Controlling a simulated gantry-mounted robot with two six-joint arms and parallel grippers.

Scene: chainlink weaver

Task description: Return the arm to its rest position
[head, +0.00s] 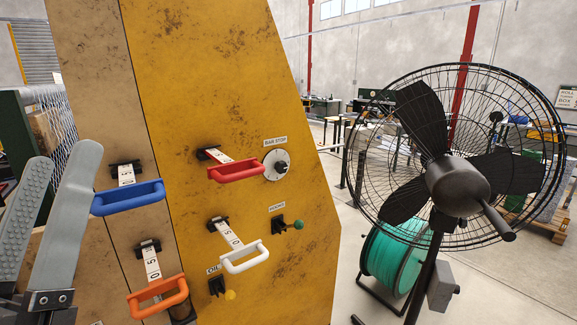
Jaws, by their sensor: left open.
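My left gripper (64,153) is at the left edge of the head view, its two grey fingers pointing up and apart, with nothing between them. It stands just left of the blue handle (128,199) on the machine's tan side panel. Below is an orange handle (158,297) on a numbered strip. On the yellow front panel (215,90) are a red handle (236,172) and a white handle (245,258). My right gripper is not in view.
A large black caged fan (455,180) stands on the right, with a green reel (395,258) behind it. Concrete floor is open between panel and fan.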

